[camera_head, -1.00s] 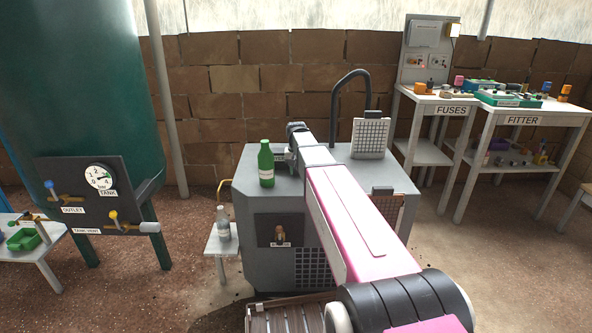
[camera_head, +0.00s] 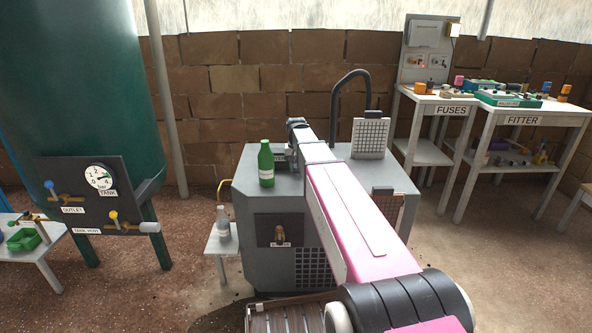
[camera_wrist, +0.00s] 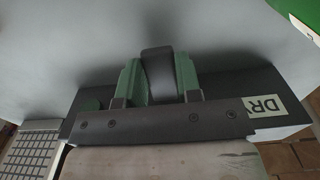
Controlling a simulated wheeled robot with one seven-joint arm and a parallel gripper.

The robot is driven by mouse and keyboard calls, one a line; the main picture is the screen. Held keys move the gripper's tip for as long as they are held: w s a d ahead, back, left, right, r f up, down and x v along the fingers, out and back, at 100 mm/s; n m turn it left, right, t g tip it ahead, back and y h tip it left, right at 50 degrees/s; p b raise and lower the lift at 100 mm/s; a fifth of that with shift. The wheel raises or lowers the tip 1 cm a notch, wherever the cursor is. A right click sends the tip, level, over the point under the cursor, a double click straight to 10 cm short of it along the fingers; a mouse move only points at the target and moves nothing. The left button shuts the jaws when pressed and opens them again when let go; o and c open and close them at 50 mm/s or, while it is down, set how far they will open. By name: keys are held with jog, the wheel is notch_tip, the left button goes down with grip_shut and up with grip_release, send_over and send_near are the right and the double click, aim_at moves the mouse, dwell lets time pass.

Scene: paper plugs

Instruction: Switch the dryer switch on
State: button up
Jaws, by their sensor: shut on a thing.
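The dryer switch shows in the wrist view as a dark grey rounded lever (camera_wrist: 158,72) on a dark panel with a partly hidden label (camera_wrist: 268,106) reading "DRY". My gripper (camera_wrist: 158,80) has its two green fingers on either side of the lever and is shut on it. In the head view the switch's dark panel (camera_head: 281,153) shows in part on top of the grey cabinet (camera_head: 262,217), left of my arm. My fingers are hidden there behind my arm.
A green bottle (camera_head: 266,164) stands on the cabinet just left of the switch. A grille panel (camera_head: 370,138) and a dark curved pipe (camera_head: 347,80) stand to the right. A clear bottle (camera_head: 223,223) is on a small side table.

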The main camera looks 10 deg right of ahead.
jog(key=shift+r, duration=1.8)
jog(key=o, duration=0.7)
jog(key=shift+r, duration=2)
